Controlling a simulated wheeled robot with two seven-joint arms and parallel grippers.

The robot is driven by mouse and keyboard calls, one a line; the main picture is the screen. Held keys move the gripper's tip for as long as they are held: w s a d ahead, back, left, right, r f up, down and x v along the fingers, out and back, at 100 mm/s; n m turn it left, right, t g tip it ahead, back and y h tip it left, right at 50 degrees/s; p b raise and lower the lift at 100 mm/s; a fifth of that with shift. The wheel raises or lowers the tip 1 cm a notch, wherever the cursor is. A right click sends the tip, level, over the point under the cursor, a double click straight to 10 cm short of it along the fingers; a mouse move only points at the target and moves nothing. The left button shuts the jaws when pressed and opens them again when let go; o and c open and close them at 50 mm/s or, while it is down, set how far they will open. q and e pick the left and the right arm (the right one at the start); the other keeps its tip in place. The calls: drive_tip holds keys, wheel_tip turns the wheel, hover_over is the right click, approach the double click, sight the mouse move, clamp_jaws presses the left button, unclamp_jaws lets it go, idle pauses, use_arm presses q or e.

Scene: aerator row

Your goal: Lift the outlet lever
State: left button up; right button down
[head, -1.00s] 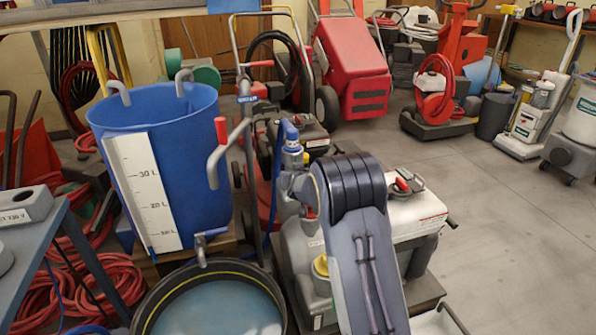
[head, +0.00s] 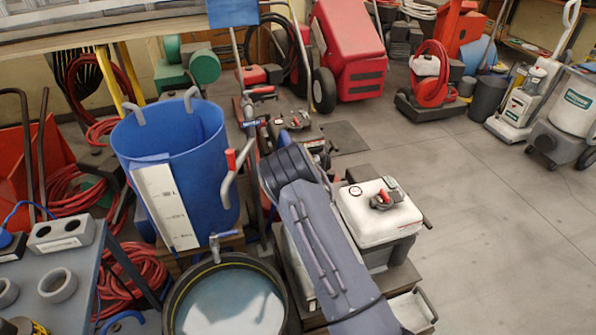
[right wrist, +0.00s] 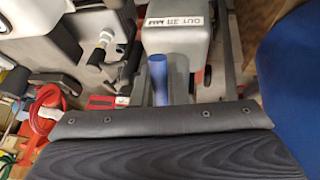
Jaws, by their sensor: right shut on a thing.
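A blue lever (right wrist: 158,80) stands below a grey box (right wrist: 175,38) with a label starting "OUT" in the right wrist view; I take it as the outlet lever. Its lower end runs behind the dark body of my right gripper (right wrist: 160,118), which fills the lower part of that view. The fingertips are hidden there; my right gripper is shut on the lever. In the head view my right arm reaches up from the bottom and covers the lever and fingers. My left gripper is out of view.
A blue bucket (head: 208,150) with a scale stands left of my arm, above a round black tub (head: 182,290). A bent handle with a red grip (head: 230,158) is close by. A white-topped machine (head: 375,215) is right of my arm.

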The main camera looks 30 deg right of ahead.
drive_tip(key=shift+s+r+g+p, duration=0.15)
drive_tip(key=shift+r+g, duration=0.2)
drive_tip(key=shift+g, duration=0.25)
drive_tip(key=shift+r+g+p, duration=0.15)
drive_tip(key=shift+r+g, duration=0.15)
drive_tip(key=shift+g, duration=0.3)
drive_tip(key=shift+s+r+n+g+y, duration=0.1)
drive_tip(key=shift+r+n+g+y, duration=0.35)
drive_tip(key=shift+g, duration=0.75)
drive_tip(key=shift+r+y+b, duration=0.25)
drive_tip(key=shift+r+b, duration=0.05)
drive_tip(key=c, duration=1.5)
unclamp_jaws()
drive_tip(key=shift+g, duration=0.3)
drive_tip(key=shift+a, duration=0.1)
drive_tip(key=r, duration=0.2)
drive_tip(key=a+r, duration=0.1)
drive_tip(key=r, duration=0.4)
drive_tip(key=shift+w+a+r+p, duration=0.15)
drive_tip(key=shift+w+r+p, duration=0.15)
drive_tip(key=shift+p, duration=0.1)
